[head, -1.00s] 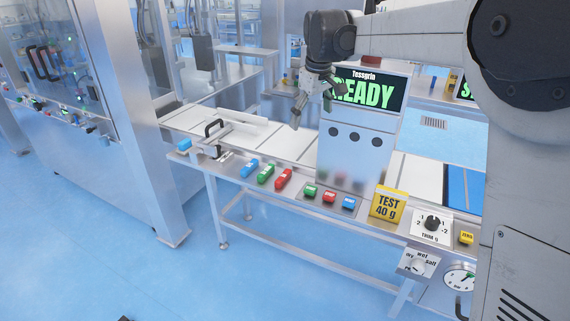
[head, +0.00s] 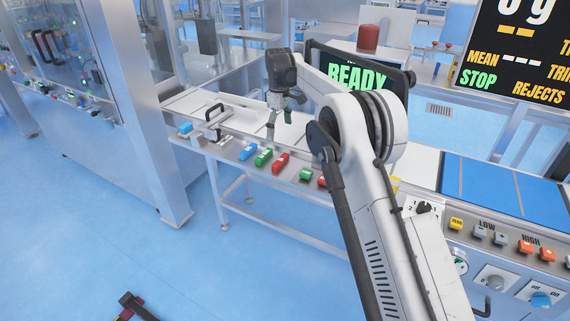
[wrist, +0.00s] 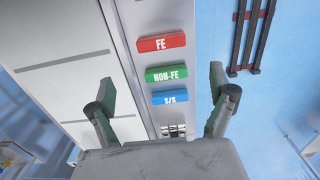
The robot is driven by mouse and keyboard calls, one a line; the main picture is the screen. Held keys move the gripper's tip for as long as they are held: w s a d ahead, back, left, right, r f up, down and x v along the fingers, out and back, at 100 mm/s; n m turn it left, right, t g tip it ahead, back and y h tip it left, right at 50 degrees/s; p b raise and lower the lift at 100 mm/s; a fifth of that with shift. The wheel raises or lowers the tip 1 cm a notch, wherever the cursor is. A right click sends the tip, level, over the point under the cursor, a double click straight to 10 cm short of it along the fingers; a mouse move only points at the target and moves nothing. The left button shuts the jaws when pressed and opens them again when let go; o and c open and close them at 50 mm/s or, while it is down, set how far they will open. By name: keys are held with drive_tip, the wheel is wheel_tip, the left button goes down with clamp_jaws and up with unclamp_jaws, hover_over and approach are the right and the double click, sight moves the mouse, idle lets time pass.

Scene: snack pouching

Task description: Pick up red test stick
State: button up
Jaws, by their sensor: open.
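The red test stick, marked FE (wrist: 161,43), lies flat on the metal ledge beside the conveyor, farthest up of three sticks in the wrist view. It also shows in the head view (head: 280,162). The green NON-FE stick (wrist: 166,73) and the blue S/S stick (wrist: 170,97) lie below it in the wrist view. My gripper (wrist: 162,78) is open and empty, its fingers spread either side of the row. In the head view my gripper (head: 279,128) hangs above the conveyor, behind the sticks and apart from them.
The conveyor belt (head: 187,102) runs behind the ledge. A black handle (head: 214,111) stands at its left. The READY screen (head: 357,79) stands to the right, partly hidden by my arm. Green and red buttons (head: 306,175) sit right of the sticks. Dark bars (wrist: 250,38) show beyond the ledge.

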hover_over(281, 159)
drive_tip(key=f, duration=0.8)
drive_tip(key=shift+w+a+f+b, duration=0.2)
drive_tip(key=shift+a+b, duration=0.1)
drive_tip(key=shift+b, duration=0.05)
drive_tip(key=shift+s+d+f+b, duration=0.1)
drive_tip(key=shift+f+b, duration=0.05)
drive_tip(key=shift+f, duration=1.2)
drive_tip(key=shift+s+d+f+b, duration=0.1)
drive_tip(key=shift+f+b, duration=0.05)
drive_tip(key=shift+f, duration=1.2)
drive_tip(key=shift+c, duration=0.5)
drive_tip(key=c, duration=0.9)
